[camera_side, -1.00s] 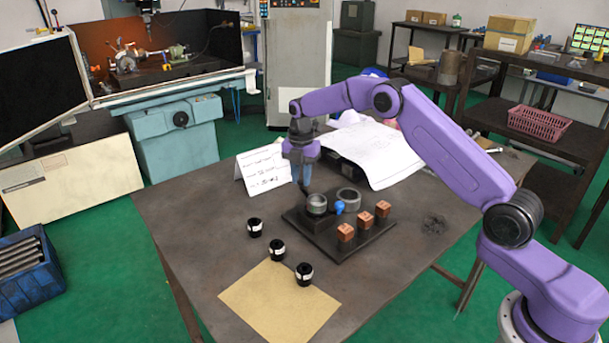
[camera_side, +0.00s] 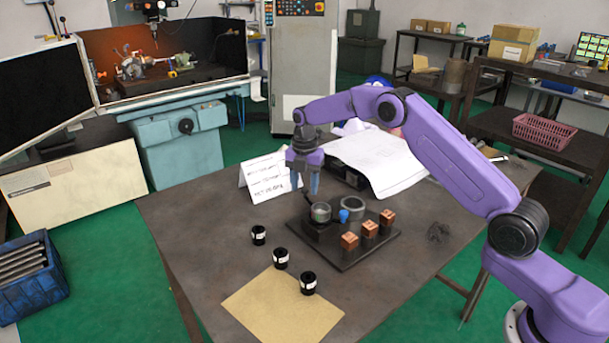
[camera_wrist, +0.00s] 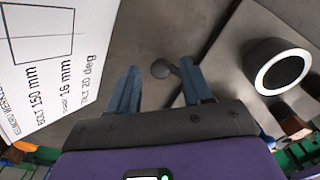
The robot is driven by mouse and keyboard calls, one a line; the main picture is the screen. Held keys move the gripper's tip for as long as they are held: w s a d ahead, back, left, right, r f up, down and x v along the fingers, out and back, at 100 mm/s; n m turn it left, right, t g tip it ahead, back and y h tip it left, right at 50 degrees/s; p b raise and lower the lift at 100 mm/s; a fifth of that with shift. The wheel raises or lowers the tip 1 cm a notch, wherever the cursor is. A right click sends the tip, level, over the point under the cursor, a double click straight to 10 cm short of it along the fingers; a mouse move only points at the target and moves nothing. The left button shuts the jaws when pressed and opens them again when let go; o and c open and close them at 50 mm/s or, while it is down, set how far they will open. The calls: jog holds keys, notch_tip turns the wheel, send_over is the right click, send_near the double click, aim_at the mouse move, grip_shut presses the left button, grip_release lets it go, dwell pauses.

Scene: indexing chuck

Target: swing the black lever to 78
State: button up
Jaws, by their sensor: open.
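The chuck (camera_side: 320,213) is a round metal ring on a dark base plate (camera_side: 350,257) in the side view. The black lever (camera_side: 307,197) stands out from the chuck's back left; its markings are too small to read. My gripper (camera_side: 305,191) points down just behind the chuck, blue fingers apart. In the wrist view, a dark round knob on a short bar, which looks like the lever (camera_wrist: 161,69), lies between and beyond the open fingertips of my gripper (camera_wrist: 160,80). I cannot tell whether either finger touches it. The chuck's ring (camera_wrist: 283,72) shows at the right.
A blue knob (camera_side: 344,215), a second ring (camera_side: 352,203) and copper-coloured blocks (camera_side: 370,229) are on the plate. Black cylinders (camera_side: 281,258) stand at the front left. A white card (camera_side: 266,177) stands close left of my gripper. Papers (camera_side: 385,165) lie behind.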

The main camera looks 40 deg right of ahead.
aim_at(304, 190)
notch_tip(304, 190, up, 17)
jog(key=shift+r, duration=0.2)
dwell(0.4)
dwell(0.4)
jog(key=s+a+r+m, duration=0.1)
jog(key=s+a+m, duration=0.2)
jog(key=s+a, duration=0.55)
jog(key=s+a+r+m, duration=0.1)
jog(key=s+a+m, duration=0.3)
jog(key=s, duration=0.8)
jog(key=s+d+f+m, duration=0.1)
jog(key=s+d+f, duration=0.1)
jog(key=s, duration=0.7)
jog(key=s+d+f+m, duration=0.2)
jog(key=s+d+f, duration=0.1)
jog(key=s, duration=0.6)
jog(key=s+d+f+m, duration=0.2)
jog(key=s+d+f, duration=0.1)
jog(key=s, duration=0.7)
jog(key=shift+f, duration=0.35)
